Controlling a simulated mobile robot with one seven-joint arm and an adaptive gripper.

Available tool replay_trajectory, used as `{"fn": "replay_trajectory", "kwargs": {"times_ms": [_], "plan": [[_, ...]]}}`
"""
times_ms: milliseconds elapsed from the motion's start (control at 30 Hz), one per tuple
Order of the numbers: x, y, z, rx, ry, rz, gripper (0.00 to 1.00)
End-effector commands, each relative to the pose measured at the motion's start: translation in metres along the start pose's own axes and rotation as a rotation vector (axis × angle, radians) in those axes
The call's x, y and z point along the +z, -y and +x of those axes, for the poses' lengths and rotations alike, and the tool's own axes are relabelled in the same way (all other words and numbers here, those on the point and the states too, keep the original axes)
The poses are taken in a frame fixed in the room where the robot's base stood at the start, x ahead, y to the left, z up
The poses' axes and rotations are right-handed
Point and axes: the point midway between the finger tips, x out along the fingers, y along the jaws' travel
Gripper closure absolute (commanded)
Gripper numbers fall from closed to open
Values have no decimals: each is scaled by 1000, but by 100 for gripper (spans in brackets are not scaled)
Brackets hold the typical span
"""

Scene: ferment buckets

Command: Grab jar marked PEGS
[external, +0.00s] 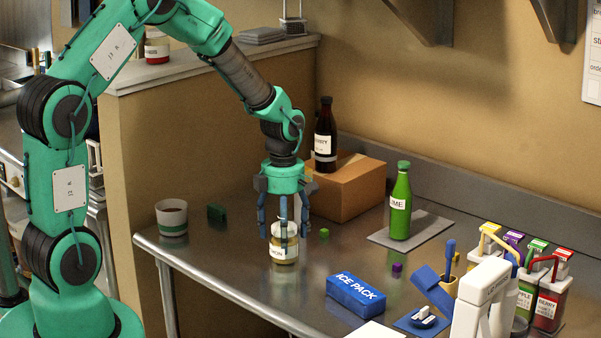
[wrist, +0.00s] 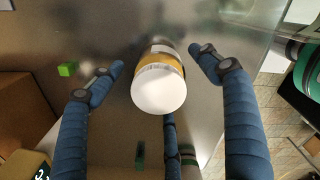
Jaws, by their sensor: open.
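A small jar (external: 284,243) with a white lid and pale label stands upright on the steel table. Its label is partly legible and seems to end in "MON"; I cannot read PEGS on it or on any other jar in view. My gripper (external: 283,228) points down over this jar, open, its blue fingers spread around the upper part. In the wrist view the jar's white lid (wrist: 159,90) lies between the spread fingers of my gripper (wrist: 157,62), with gaps visible at left and right.
A cardboard box (external: 345,190) with a dark bottle (external: 325,140) stands behind. A green bottle (external: 400,205) is to the right. A blue ice pack (external: 355,292) lies in front right. Bare table surrounds the jar.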

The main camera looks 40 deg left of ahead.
Motion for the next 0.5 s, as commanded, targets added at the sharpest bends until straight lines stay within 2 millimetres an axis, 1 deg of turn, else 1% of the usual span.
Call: {"fn": "replay_trajectory", "kwargs": {"times_ms": [33, 233, 333, 500], "plan": [[0, 0, 8, -1, -1, 0, 24], [1, 0, 31, -1, -1, 0, 24], [2, -1, 37, 0, 0, 0, 24], [2, -1, 38, 1, 1, 0, 24]]}}
